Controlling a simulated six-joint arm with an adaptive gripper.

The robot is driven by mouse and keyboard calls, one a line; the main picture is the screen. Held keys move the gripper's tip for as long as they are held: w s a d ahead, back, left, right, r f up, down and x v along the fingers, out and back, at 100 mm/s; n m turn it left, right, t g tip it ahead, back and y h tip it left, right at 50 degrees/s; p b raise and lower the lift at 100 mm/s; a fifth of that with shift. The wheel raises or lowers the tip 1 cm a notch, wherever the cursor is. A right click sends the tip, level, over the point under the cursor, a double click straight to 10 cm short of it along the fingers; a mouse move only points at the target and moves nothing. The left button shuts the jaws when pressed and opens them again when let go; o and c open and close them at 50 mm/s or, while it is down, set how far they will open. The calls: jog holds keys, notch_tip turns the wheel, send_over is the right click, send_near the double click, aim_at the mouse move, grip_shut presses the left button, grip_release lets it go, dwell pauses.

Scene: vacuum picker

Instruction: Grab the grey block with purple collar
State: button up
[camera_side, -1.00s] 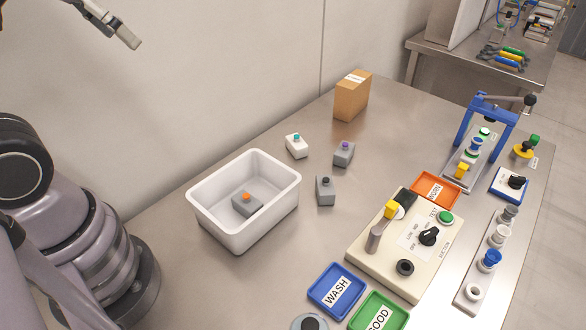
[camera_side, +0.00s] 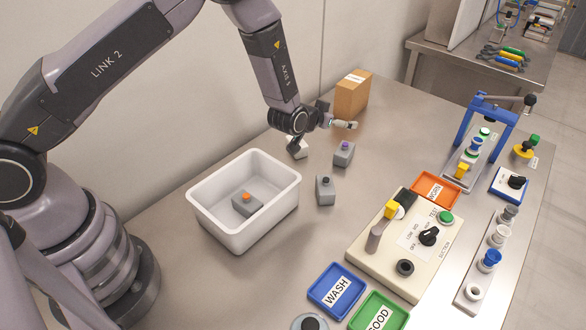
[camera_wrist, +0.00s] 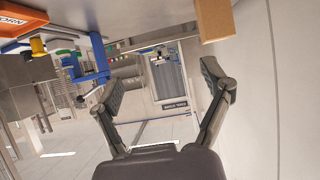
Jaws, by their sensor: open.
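The grey block with the purple collar (camera_side: 344,155) stands on the steel table in the side view, right of the white block and behind the block with the black collar. My gripper (camera_side: 347,125) is just above and behind it, apart from it, pointing sideways to the right. In the wrist view my gripper (camera_wrist: 165,85) is open, with nothing between its fingers. The grey block does not show in the wrist view.
A white block (camera_side: 299,152) is partly hidden by my wrist. A grey block with black collar (camera_side: 325,191) stands nearby. A white bin (camera_side: 211,214) holds an orange-collared block (camera_side: 246,205). A cardboard box (camera_side: 352,92) stands behind my gripper. A test box (camera_side: 383,268) is at right.

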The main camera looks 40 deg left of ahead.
send_near(344, 145)
jog(key=x, duration=0.5)
jog(key=shift+w+r, duration=0.1)
jog(key=shift+r, duration=0.2)
jog(key=shift+f+x, duration=0.15)
jog(key=shift+x, duration=1.2)
jog(key=shift+f+x, duration=0.15)
jog(key=shift+x, duration=1.2)
jog(key=shift+c, duration=0.3)
jog(key=c, duration=1.3)
jog(key=shift+o, duration=0.2)
